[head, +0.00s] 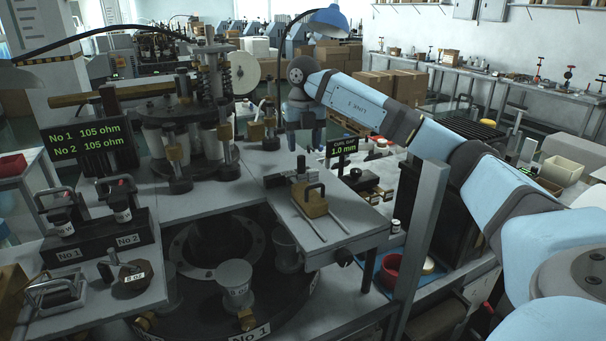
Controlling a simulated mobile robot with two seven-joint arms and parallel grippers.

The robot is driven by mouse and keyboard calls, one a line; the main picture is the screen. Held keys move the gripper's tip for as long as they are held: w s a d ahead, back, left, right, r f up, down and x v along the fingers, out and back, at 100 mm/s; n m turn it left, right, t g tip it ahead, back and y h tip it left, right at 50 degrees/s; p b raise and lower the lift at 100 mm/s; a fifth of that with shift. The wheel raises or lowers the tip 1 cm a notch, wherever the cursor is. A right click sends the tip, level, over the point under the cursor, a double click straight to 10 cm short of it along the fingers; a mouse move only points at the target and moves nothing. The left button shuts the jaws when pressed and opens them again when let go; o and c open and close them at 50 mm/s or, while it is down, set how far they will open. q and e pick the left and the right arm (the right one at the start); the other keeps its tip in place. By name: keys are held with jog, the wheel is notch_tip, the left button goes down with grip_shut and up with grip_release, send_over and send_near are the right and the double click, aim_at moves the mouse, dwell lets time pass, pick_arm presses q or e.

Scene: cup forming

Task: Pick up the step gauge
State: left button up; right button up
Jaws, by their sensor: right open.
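I cannot tell for certain which thing is the step gauge. A row of small pale and dark stepped pieces (369,184) lies just beyond the grey bench plate, below the curl gap display (343,147), which reads 1.0 mm. A brass block (310,203) with a dark loop handle sits on two thin rails on the plate. My right gripper (305,146) points down over the far edge of the plate, behind the brass block. Its fingers are apart, with nothing seen between them. My left gripper is out of the picture.
The forming machine (238,290) with its cups fills the front middle. A grey post (424,215) stands between the plate and my right arm. Two labelled stands (97,243) and a 105 ohm display (88,138) are at left. A red ring (389,270) lies in a blue tray.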

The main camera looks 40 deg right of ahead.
aim_at(302, 157)
jog(key=shift+s+f, duration=0.1)
jog(key=shift+f, duration=0.35)
jog(key=f, duration=0.1)
jog(key=f+p, duration=0.1)
jog(key=f, duration=0.2)
jog(key=shift+w+a+f+p, duration=0.2)
jog(key=shift+a+f+p, duration=0.1)
jog(key=shift+p, duration=0.05)
jog(key=shift+f, duration=0.2)
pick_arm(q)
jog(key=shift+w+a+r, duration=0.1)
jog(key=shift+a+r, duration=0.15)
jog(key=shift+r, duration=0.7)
pick_arm(e)
jog(key=shift+c, duration=0.7)
jog(key=c, duration=0.7)
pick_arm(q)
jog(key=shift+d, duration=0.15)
pick_arm(e)
grip_shut()
